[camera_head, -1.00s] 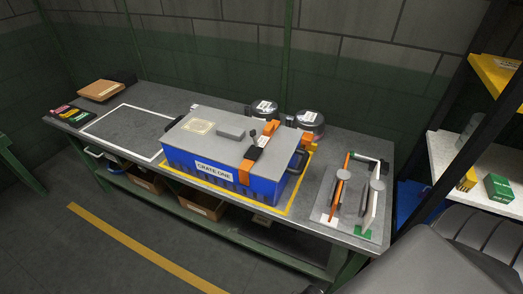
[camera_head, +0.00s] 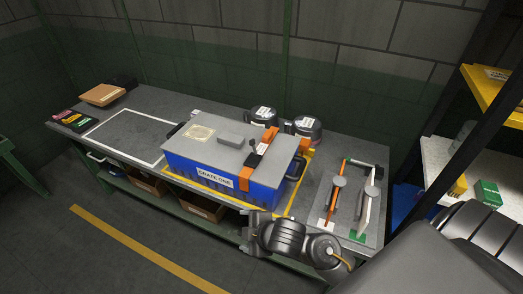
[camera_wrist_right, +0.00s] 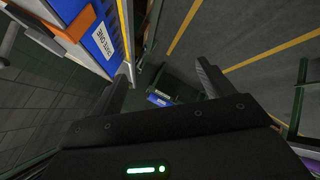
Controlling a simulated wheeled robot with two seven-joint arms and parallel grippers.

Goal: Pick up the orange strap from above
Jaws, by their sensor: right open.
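An orange strap (camera_head: 247,174) with a black buckle runs across the top and down the front of the blue crate (camera_head: 212,170), which has a grey lid. It also shows in the right wrist view (camera_wrist_right: 74,27), at the upper left beside the crate (camera_wrist_right: 98,30). Another long orange strip (camera_head: 331,203) lies on the grey board at the right end of the bench. My right gripper (camera_head: 250,235) is low in front of the crate, apart from both. Its two fingers (camera_wrist_right: 160,85) are spread and empty. My left gripper is out of view.
Two dark round pots (camera_head: 303,127) stand behind the crate. The grey board (camera_head: 345,232) also carries a white strip and upright grey pieces. A white outlined area (camera_head: 125,137) on the bench's left is clear. Shelves (camera_head: 480,165) stand at the right.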

